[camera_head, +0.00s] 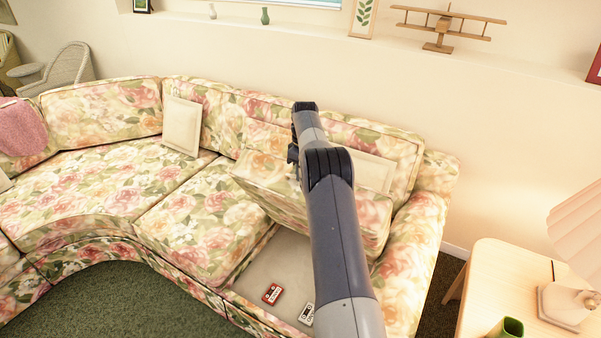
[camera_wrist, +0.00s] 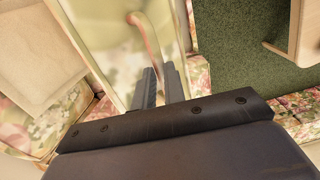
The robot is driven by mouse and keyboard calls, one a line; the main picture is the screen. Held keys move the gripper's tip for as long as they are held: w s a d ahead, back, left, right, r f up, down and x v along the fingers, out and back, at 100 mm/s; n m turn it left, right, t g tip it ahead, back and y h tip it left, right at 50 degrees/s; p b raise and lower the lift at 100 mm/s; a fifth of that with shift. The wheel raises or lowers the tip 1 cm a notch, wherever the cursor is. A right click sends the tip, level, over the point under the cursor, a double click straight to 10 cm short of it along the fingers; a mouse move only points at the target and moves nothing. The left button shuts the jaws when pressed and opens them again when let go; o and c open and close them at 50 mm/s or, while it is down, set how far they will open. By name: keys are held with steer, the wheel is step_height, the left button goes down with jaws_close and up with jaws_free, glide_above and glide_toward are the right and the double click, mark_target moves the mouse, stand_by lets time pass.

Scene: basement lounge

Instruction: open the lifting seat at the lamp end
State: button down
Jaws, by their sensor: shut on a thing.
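The lifting seat (camera_head: 265,185) is the floral section at the lamp end of the sofa. It is raised and tilted, showing the pale storage space (camera_head: 285,262) below it. A red cassette (camera_head: 272,293) and a white-and-dark cassette (camera_head: 306,314) lie inside. In the wrist view, my gripper (camera_wrist: 160,75) has its two fingers close together on a pale pull strap (camera_wrist: 149,38) at the seat's floral surface. In the head view, my arm hides part of the seat and most of the gripper.
A side table (camera_head: 490,262) with a pink-shaded lamp (camera_head: 575,240) and a green cup (camera_head: 507,328) stands at right. Cream cushions (camera_head: 182,126) lean on the sofa back. A ledge behind holds a wooden model plane (camera_head: 440,28). Green carpet (camera_head: 140,300) is clear in front.

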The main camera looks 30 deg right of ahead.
steer(key=shift+s+d+f, duration=0.1)
steer(key=shift+d+f, duration=0.1)
steer(key=shift+f, duration=0.35)
steer(key=shift+s+d+f, duration=0.1)
steer(key=shift+d+f, duration=0.1)
steer(key=shift+f, duration=0.3)
steer(key=c, duration=1.4)
jaws_free()
steer(key=shift+w+d+f, duration=0.2)
steer(key=shift+w, duration=0.05)
steer(key=shift+c, duration=0.3)
steer(key=shift+r, duration=0.1)
step_height(320, 180, up, 12)
steer(key=shift+w+p, duration=0.3)
steer(key=shift+p, duration=0.15)
steer(key=shift+c, duration=0.4)
